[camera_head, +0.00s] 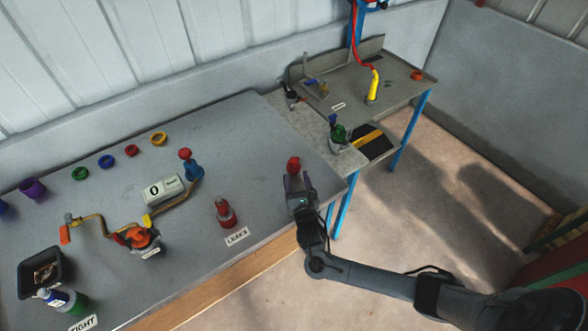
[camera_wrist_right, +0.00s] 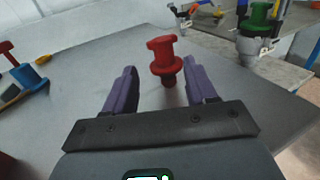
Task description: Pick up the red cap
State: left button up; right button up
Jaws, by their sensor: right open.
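The red cap (camera_head: 293,164) stands near the right end of the grey table, and it fills the middle of the right wrist view (camera_wrist_right: 163,52). It has a wide flanged top and a narrower, darker lower part. My right gripper (camera_head: 297,183) is open, with its two purple fingers pointing at the cap. In the right wrist view the cap shows between the fingers, around and just beyond their tips, with a gap on each side. I cannot tell how far the fingers reach around it. My left gripper is not in view.
A red bottle-like part (camera_head: 225,213) stands on the table by a label, left of my right gripper. A blue part with a red top (camera_head: 191,166) and a counter box (camera_head: 162,190) are further left. A green-topped fitting (camera_head: 338,136) stands on the bench beyond.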

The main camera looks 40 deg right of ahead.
aim_at(295, 166)
jog(key=shift+d+b+x, duration=0.1)
jog(key=shift+b+x, duration=0.25)
jog(key=shift+x, duration=1.35)
jog(key=shift+d+b+x, duration=0.15)
jog(key=shift+b+x, duration=0.2)
jog(key=shift+x, duration=1.4)
jog(key=shift+s+r, duration=0.1)
grip_shut()
